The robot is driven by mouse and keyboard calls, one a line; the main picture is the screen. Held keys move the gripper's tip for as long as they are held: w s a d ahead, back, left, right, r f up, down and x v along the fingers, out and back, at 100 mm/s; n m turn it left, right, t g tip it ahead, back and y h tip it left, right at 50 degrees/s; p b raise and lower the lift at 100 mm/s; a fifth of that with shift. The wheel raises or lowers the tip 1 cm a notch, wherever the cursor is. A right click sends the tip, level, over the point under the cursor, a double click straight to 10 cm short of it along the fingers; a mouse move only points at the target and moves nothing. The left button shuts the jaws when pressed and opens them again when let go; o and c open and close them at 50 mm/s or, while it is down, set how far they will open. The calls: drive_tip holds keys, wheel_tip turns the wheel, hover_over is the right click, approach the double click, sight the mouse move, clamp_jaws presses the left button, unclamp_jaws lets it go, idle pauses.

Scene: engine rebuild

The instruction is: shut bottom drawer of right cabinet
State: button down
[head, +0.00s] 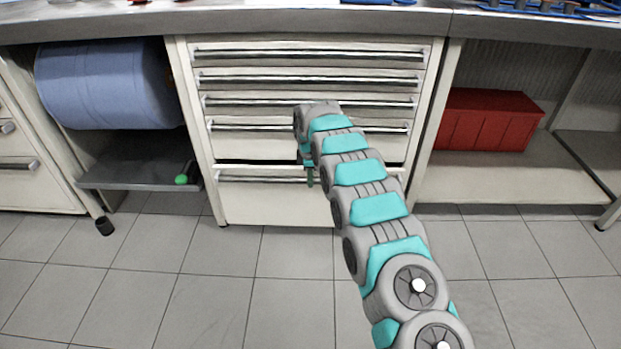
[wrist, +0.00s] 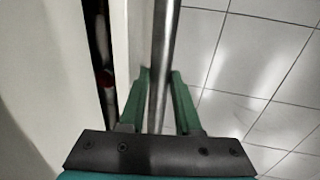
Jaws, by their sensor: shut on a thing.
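The white cabinet (head: 187,95) with several drawers stands in the middle of the head view. Its bottom drawer (head: 270,206) is slightly open, with a dark gap above its front. The gap (wrist: 104,75) also shows in the wrist view, with a small reddish spot inside. My gripper (head: 309,172) is at the bottom drawer, partly hidden by my arm in the head view. In the wrist view, the green fingers of my gripper (wrist: 161,85) are shut on the drawer's metal bar handle (wrist: 163,40), one finger on each side.
The drawers above look shut. A blue roll (head: 105,85) and a shelf (head: 130,172) with a green item (head: 181,180) are to the left. A red box (head: 487,120) sits on a shelf to the right. The tiled floor in front is clear.

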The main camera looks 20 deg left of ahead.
drive_tip(key=c, duration=0.9)
unclamp_jaws()
wheel_tip(320, 180, up, 8)
drive_tip(key=s, duration=0.1)
drive_tip(key=shift+s+d+f, duration=0.2)
drive_tip(key=shift+s, duration=0.05)
